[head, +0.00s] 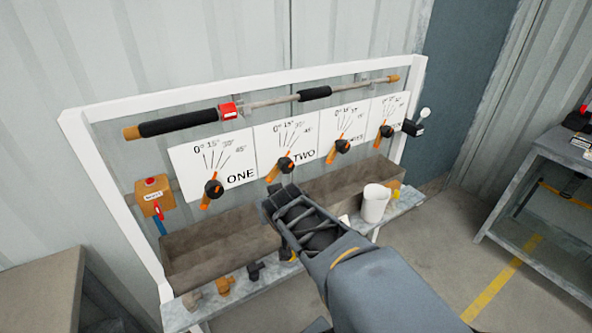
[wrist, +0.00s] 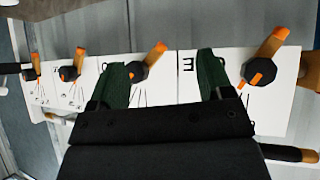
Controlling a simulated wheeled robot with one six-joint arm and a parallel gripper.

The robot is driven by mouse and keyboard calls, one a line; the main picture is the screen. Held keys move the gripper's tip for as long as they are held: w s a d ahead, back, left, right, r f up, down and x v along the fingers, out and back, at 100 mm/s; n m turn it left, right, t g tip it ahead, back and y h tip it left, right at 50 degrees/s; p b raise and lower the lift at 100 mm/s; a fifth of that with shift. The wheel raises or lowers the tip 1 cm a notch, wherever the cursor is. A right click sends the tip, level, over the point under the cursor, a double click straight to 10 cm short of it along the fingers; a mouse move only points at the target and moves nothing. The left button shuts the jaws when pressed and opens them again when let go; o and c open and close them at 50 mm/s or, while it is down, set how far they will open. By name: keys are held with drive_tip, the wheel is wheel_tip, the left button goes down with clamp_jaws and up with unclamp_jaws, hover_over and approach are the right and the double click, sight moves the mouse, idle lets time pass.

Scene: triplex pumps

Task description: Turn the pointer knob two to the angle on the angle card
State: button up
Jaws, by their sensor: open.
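Knob two (head: 285,164) is a black round knob with an orange bar slanting to the lower left, on the white panel marked TWO (head: 302,135). The panel has lines marked 0, 15, 30 and 45. My gripper (head: 281,199) is just below and in front of that panel in the head view. In the wrist view, which looks upside down, knob two (wrist: 140,73) shows between the two green fingers of my gripper (wrist: 162,72), closer to the left one. The fingers are apart and hold nothing. I cannot make out a separate angle card.
Similar knobs sit at ONE (head: 213,188), at the third panel (head: 342,146) and at the fourth (head: 387,131). A black-gripped bar (head: 265,103) runs above. A trough (head: 205,245), a white cup (head: 375,203) and a brown box with a red part (head: 153,190) are nearby.

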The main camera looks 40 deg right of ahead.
sight(289, 167)
drive_tip(key=s+d+t+y+b, duration=0.1)
drive_tip(key=d+t+y+b, duration=0.1)
drive_tip(key=d+t+b, duration=0.6)
drive_tip(key=shift+n+t, duration=0.4)
drive_tip(key=shift+t, duration=0.1)
drive_tip(key=w+d, duration=0.1)
drive_tip(key=w, duration=0.3)
drive_tip(key=w+d, duration=0.1)
drive_tip(key=w, duration=0.3)
drive_tip(key=w+d+p, duration=0.1)
drive_tip(key=w, duration=0.4)
drive_tip(key=shift+w+d+r, duration=0.1)
drive_tip(key=shift+d+r, duration=0.1)
drive_tip(key=shift+r, duration=0.05)
drive_tip(key=shift+c, duration=0.5)
